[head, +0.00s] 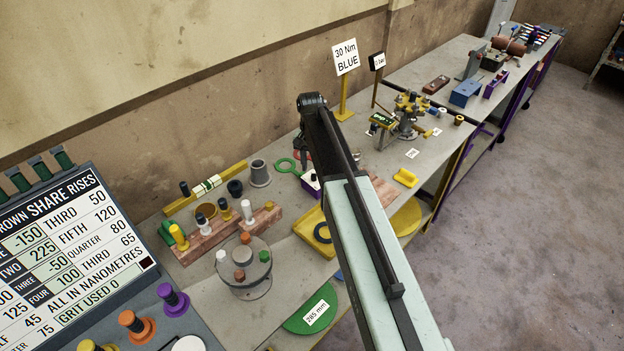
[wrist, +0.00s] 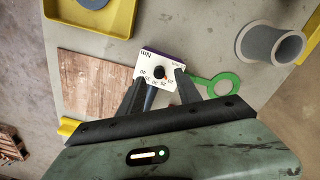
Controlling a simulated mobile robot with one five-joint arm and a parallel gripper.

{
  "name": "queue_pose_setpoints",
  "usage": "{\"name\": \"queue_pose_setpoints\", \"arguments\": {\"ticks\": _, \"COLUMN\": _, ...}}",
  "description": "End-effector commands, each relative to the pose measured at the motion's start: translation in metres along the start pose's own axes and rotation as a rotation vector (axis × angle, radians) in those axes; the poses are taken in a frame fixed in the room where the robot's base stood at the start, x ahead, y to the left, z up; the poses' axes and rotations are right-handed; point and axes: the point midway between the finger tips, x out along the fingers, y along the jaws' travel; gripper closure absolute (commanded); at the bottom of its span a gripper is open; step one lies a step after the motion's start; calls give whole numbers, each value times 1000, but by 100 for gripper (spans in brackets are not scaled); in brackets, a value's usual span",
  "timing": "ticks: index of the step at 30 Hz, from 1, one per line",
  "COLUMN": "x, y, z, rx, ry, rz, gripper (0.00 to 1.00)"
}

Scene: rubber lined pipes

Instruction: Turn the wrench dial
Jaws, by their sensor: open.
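The dial is a small white-faced box with purple sides (wrist: 148,62), marked "Nm" with numbers around a black knob (wrist: 160,70). In the head view the dial box (head: 311,183) sits on the bench, partly hidden by my arm. My gripper (wrist: 159,78) is open, with its dark fingers on either side of the lower part of the dial face. Contact with the knob cannot be told. A dark blue-grey shaft (wrist: 150,98) shows between the fingers below the box. In the head view my gripper (head: 302,152) hangs above and behind the box.
A green ring (wrist: 222,85) lies right of the dial, near a grey flanged pipe (wrist: 268,45). A yellow tray (wrist: 118,24) and wooden board (wrist: 95,92) lie left. A "30 Nm BLUE" sign (head: 346,58) stands behind. A round stand (head: 244,270) is at front left.

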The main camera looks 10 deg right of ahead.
Motion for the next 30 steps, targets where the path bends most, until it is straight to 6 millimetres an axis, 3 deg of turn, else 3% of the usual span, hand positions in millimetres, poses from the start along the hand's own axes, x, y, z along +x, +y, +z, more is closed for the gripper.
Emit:
{"name": "queue_pose_setpoints", "arguments": {"ticks": 1, "x": 20, "y": 1, "z": 0, "rx": 2, "ry": 0, "rz": 0, "gripper": 59}}
{"name": "queue_pose_setpoints", "arguments": {"ticks": 4, "x": 33, "y": 2, "z": -1, "rx": 4, "ry": -1, "rz": 0, "gripper": 59}}
{"name": "queue_pose_setpoints", "arguments": {"ticks": 14, "x": 36, "y": 3, "z": -2, "rx": 5, "ry": -1, "rz": 0, "gripper": 59}}
{"name": "queue_pose_setpoints", "arguments": {"ticks": 18, "x": 35, "y": 3, "z": -2, "rx": 5, "ry": -1, "rz": 0, "gripper": 96}}
{"name": "queue_pose_setpoints", "arguments": {"ticks": 19, "x": 35, "y": 3, "z": -2, "rx": 6, "ry": -1, "rz": 0, "gripper": 100}}
{"name": "queue_pose_setpoints", "arguments": {"ticks": 22, "x": 35, "y": -4, "z": 2, "rx": 5, "ry": -1, "rz": 0, "gripper": 100}}
{"name": "queue_pose_setpoints", "arguments": {"ticks": 30, "x": 36, "y": 6, "z": -3, "rx": 56, "ry": 0, "rz": -2, "gripper": 100}}
